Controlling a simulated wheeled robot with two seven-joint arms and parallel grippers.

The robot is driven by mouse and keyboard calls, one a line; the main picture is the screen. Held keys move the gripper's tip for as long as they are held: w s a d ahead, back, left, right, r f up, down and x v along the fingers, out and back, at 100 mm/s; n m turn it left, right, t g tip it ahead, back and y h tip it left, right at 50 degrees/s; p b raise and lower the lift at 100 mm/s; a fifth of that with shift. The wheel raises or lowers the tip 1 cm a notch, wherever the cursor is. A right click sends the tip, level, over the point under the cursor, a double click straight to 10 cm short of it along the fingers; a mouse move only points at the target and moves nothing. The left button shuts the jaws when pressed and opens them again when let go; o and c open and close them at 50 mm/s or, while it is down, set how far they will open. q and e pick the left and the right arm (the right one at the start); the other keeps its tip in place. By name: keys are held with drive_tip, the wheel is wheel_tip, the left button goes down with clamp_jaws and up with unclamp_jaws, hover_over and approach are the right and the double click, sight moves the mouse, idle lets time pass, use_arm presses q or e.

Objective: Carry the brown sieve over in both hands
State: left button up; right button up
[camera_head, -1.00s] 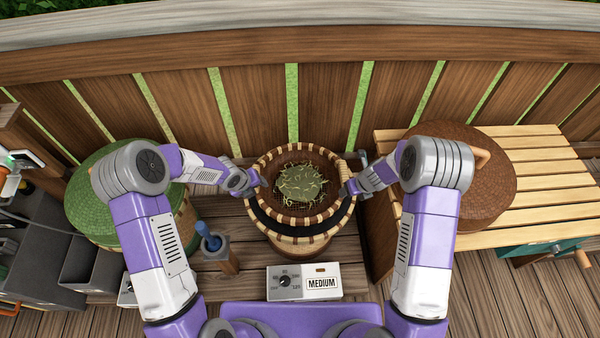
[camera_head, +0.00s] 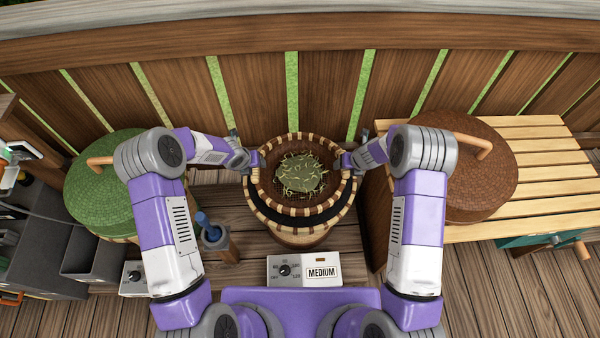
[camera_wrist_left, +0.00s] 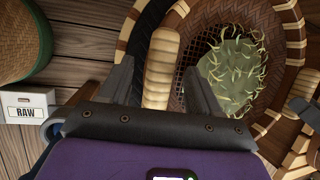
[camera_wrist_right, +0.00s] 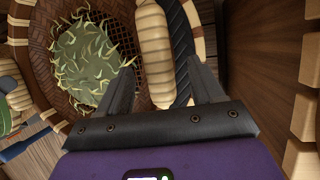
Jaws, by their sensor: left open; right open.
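The brown sieve (camera_head: 318,150) is a round woven basket with a pale-bound rim and a mesh bottom. A clump of green leaves (camera_head: 300,174) lies in it. It sits over a larger dark-banded round vessel (camera_head: 298,237). My left gripper (camera_head: 254,162) is at the sieve's left side. In the left wrist view its open fingers (camera_wrist_left: 160,88) stand either side of a pale wrapped handle (camera_wrist_left: 162,58). My right gripper (camera_head: 346,163) is at the right side. In the right wrist view its open fingers (camera_wrist_right: 163,88) are around the other wrapped handle (camera_wrist_right: 153,45). Contact cannot be told.
A green lidded basket (camera_head: 110,190) stands left and a brown lidded one (camera_head: 468,180) on a slatted bench (camera_head: 540,185) right. A control box (camera_head: 285,270) with a MEDIUM sign (camera_head: 321,272) is in front. A blue-handled tool (camera_head: 208,228) stands left. A wooden fence (camera_head: 330,95) closes the back.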

use_arm(q)
drive_tip(key=shift+x, duration=1.5)
use_arm(e)
drive_tip(key=shift+x, duration=1.5)
use_arm(q)
clamp_jaws()
use_arm(e)
drive_tip(key=c, duration=1.2)
clamp_jaws()
use_arm(q)
drive_tip(key=shift+r, duration=0.1)
